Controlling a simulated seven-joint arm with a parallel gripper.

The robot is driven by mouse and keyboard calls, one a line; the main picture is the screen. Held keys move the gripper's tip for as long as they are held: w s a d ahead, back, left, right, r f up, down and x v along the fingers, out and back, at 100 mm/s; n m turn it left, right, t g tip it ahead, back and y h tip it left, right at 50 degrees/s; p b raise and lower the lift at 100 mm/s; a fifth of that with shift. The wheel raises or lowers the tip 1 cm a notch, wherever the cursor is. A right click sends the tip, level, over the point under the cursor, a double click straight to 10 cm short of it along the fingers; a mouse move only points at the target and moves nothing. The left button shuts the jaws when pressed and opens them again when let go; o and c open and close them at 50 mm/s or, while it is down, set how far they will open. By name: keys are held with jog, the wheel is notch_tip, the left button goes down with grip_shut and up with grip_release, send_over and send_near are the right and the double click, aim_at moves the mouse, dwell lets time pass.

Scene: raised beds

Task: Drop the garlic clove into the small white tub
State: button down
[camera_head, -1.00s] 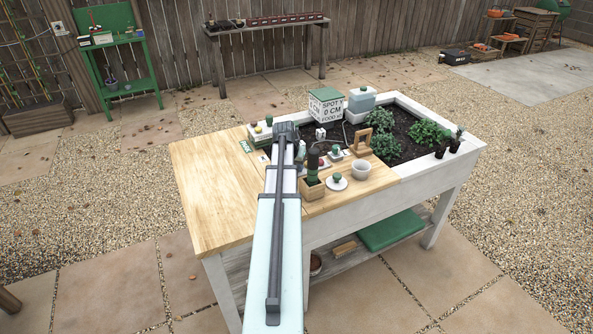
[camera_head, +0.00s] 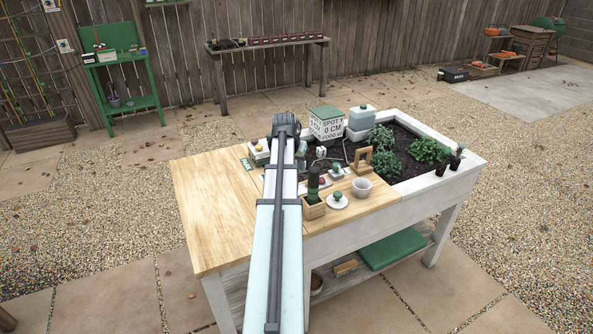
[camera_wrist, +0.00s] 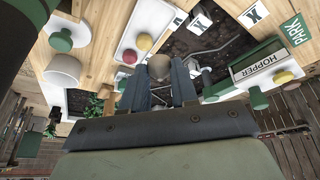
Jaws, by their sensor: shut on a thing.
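My gripper (camera_wrist: 161,80) points down over the planter table in the wrist view. Its two fingers are closed on a small beige-brown rounded thing, which looks like the garlic clove (camera_wrist: 160,66). In the head view my own arm hides the gripper's fingers and the clove. The small white tub (camera_head: 361,188) stands on the wooden top near the front edge, right of my arm. It also shows in the wrist view (camera_wrist: 62,72) at the left, apart from the gripper. A white lid with a green knob (camera_head: 338,202) lies beside the tub.
A wooden pot holder with a dark tool (camera_head: 313,205) stands left of the lid. A wooden frame (camera_head: 361,161) stands behind the tub. A white box labelled HOPPER (camera_wrist: 262,65) is right of the gripper in the wrist view. The wooden top's left part (camera_head: 205,215) is clear.

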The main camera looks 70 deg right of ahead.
jog(key=shift+r, duration=0.2)
jog(key=s+d+m+g+y, duration=0.15)
jog(key=s+d+m, duration=0.3)
jog(key=s, duration=0.65)
jog(key=s+d+m+g, duration=0.2)
jog(key=s+d+m, duration=0.25)
jog(key=s, duration=0.75)
jog(key=shift+t, duration=0.25)
jog(key=shift+w+a+f, duration=0.1)
jog(key=shift+a+f, duration=0.05)
jog(key=shift+f, duration=0.7)
jog(key=shift+w+a+f, duration=0.1)
jog(key=shift+a+f, duration=0.1)
jog(key=shift+f, duration=0.6)
jog(key=shift+a+f, duration=0.15)
jog(key=shift+f, duration=0.7)
jog(key=c, duration=0.8)
grip_release()
jog(key=shift+r, duration=0.15)
